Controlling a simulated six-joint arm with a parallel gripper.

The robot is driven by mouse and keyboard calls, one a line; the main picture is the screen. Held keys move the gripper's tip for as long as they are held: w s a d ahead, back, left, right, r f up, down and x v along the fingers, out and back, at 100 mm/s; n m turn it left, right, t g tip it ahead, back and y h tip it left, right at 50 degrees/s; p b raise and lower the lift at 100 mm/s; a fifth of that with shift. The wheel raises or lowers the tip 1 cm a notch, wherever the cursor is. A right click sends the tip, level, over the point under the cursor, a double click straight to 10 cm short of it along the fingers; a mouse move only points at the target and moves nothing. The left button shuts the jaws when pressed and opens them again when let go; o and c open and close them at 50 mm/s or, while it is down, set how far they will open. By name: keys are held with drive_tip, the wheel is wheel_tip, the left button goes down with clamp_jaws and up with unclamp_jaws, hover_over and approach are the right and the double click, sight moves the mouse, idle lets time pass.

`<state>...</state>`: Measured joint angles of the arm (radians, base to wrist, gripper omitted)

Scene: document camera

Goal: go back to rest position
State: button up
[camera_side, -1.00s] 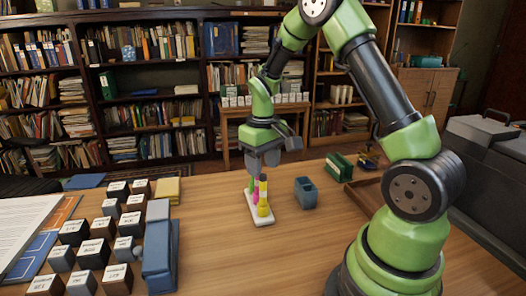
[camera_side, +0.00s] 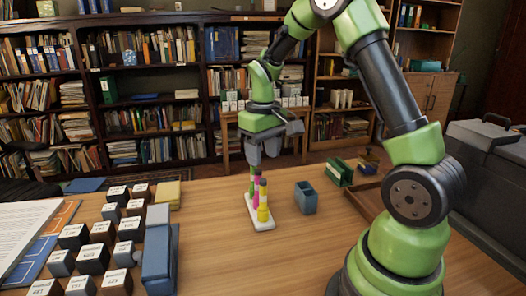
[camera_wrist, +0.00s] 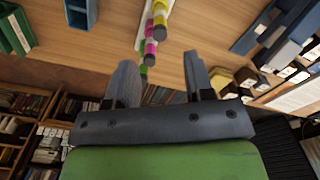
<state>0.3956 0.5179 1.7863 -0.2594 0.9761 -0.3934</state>
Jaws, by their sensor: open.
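My gripper (camera_side: 262,160) is open and empty above a white holder (camera_side: 250,226) on the wooden desk. The gripper's fingers are apart from the markers. In the wrist view, the two fingers of my gripper (camera_wrist: 160,72) are spread with nothing between them. The yellow marker (camera_wrist: 160,16), the pink marker (camera_wrist: 150,45) and the tip of the green marker (camera_wrist: 144,70) show beyond the fingers.
A blue-grey cup (camera_side: 306,198) stands right of the holder, with a green box (camera_side: 339,172) behind it. Several labelled dark blocks (camera_side: 92,258) and a blue-grey stand (camera_side: 160,258) fill the left side. A large dark case (camera_side: 480,160) is at right.

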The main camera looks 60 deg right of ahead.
drive_tip(key=s+a+r+t, duration=0.4)
drive_tip(key=s+a+r, duration=0.1)
drive_tip(key=a+r, duration=0.45)
drive_tip(key=s+a+r+t+y, duration=0.1)
drive_tip(key=s+a+r, duration=0.1)
drive_tip(key=s, duration=0.3)
drive_tip(key=s+a+r+m+t+y, duration=0.1)
drive_tip(key=s+a+t, duration=0.1)
drive_tip(key=s+a, duration=0.1)
drive_tip(key=shift+s+a+r, duration=0.25)
drive_tip(key=shift+s+r, duration=0.15)
drive_tip(key=shift+s, duration=0.5)
